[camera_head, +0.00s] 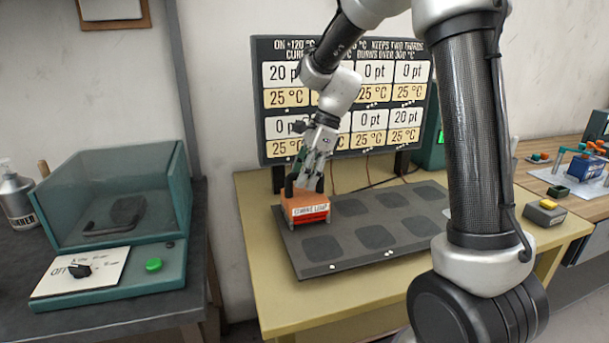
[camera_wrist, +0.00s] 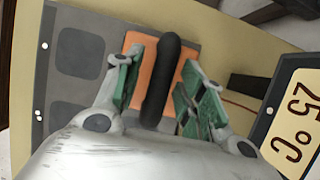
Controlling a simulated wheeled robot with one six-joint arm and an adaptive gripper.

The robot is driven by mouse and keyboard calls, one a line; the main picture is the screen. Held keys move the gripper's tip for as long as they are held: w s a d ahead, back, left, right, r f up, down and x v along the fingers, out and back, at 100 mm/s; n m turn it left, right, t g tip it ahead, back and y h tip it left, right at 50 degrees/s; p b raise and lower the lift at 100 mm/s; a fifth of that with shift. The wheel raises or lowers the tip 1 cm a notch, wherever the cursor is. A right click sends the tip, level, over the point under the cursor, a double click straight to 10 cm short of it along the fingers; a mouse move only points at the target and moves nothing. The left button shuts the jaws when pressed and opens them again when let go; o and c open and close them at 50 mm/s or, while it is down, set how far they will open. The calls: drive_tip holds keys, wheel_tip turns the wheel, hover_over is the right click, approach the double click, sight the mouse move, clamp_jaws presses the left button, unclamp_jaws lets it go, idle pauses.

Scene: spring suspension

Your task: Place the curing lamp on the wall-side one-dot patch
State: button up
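The curing lamp (camera_head: 305,208) is an orange-red box with a white label and black handle. It stands at the back left corner of the dark mat (camera_head: 310,262), in the wall-side row, level with the one-dot mark (camera_head: 332,267) on the front edge. It hides the patch area beneath it and appears to rest on the mat. My gripper (camera_head: 311,177) is just above the lamp. In the wrist view, its green-padded fingers (camera_wrist: 157,88) are on both sides of the black handle (camera_wrist: 168,62), with visible gaps, so it looks open around the handle.
The display board (camera_head: 342,100) stands close behind the mat. A teal glass-lidded machine (camera_head: 115,220) stands on the left bench. The mat's other visible patches (camera_head: 376,237) are bare. My arm crosses the right side.

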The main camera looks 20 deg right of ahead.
drive_tip(key=v, duration=1.1)
drive_tip(key=s+d+n+t+h, duration=0.1)
drive_tip(key=s+d+n, duration=0.2)
drive_tip(key=s+n, duration=0.3)
drive_tip(key=s+d+f+n+t+h, duration=0.1)
drive_tip(key=s+d+n, duration=0.3)
drive_tip(key=s, duration=0.7)
drive_tip(key=s+d+n+t+h, duration=0.2)
drive_tip(key=s+d+n, duration=0.1)
drive_tip(key=s+n, duration=0.5)
drive_tip(key=shift+s+d, duration=0.4)
drive_tip(key=shift+s, duration=0.35)
